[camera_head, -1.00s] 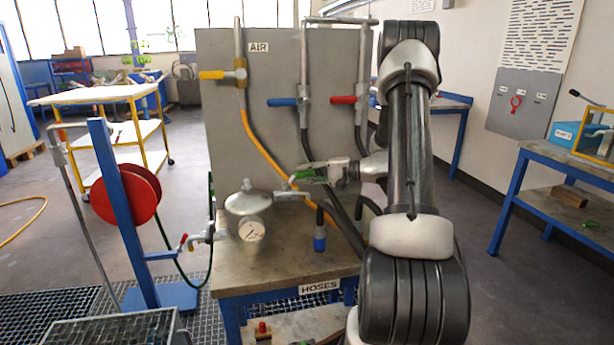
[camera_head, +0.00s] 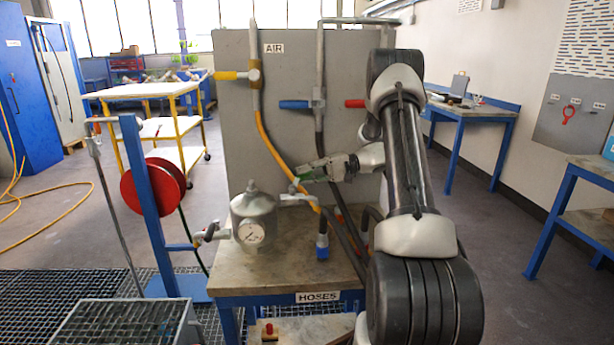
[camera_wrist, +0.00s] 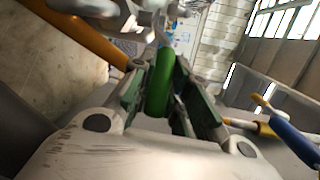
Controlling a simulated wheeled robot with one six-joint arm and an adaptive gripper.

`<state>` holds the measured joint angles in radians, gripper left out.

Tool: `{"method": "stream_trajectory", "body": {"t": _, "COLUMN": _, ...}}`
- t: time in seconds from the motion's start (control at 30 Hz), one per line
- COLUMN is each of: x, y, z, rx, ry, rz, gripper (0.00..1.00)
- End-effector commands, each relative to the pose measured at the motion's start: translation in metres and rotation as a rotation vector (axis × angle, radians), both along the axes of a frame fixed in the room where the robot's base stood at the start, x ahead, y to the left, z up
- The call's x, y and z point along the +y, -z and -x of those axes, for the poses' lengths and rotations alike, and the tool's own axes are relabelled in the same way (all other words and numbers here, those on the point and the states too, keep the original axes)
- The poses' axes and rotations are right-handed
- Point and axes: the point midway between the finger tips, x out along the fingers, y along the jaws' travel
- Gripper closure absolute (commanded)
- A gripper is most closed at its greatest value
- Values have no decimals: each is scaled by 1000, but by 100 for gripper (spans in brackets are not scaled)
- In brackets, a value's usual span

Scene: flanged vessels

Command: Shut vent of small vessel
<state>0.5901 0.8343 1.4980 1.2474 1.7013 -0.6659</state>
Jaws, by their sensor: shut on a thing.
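The small vessel (camera_head: 252,218) is a grey metal pot with a round gauge on its front, standing on the bench. Its vent is a short side pipe with a valve (camera_head: 298,198) on the vessel's right. My gripper (camera_head: 306,175) is just above this valve, reaching in from the right. In the wrist view the green vent handle (camera_wrist: 158,85) lies between my two fingers, and my gripper (camera_wrist: 160,90) is shut on it. Metal pipework shows just beyond the fingertips.
A grey panel (camera_head: 285,100) with yellow, blue and red valve handles stands behind the vessel. Hoses run down it close to my gripper. A blue post with a red reel (camera_head: 150,186) stands left. The bench top (camera_head: 275,272) is clear in front.

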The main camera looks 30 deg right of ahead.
Motion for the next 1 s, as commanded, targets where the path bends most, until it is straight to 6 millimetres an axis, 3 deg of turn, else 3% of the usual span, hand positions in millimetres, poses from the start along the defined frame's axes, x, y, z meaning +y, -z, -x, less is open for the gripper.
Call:
{"method": "stream_trajectory", "body": {"t": 0.4, "x": 0, "y": 1, "z": 0, "rx": 2, "ry": -8, "rz": 0, "gripper": 100}}
{"method": "stream_trajectory", "body": {"t": 0.43, "x": 0, "y": 1, "z": 0, "rx": 2, "ry": -8, "rz": 0, "gripper": 81}}
{"method": "stream_trajectory", "body": {"t": 0.57, "x": 0, "y": 1, "z": 0, "rx": 1, "ry": -7, "rz": 1, "gripper": 60}}
{"method": "stream_trajectory", "body": {"t": 0.87, "x": -1, "y": 0, "z": 0, "rx": 1, "ry": -7, "rz": 0, "gripper": 60}}
{"method": "stream_trajectory", "body": {"t": 1.0, "x": -13, "y": -1, "z": 3, "rx": 1, "ry": -4, "rz": 0, "gripper": 60}}
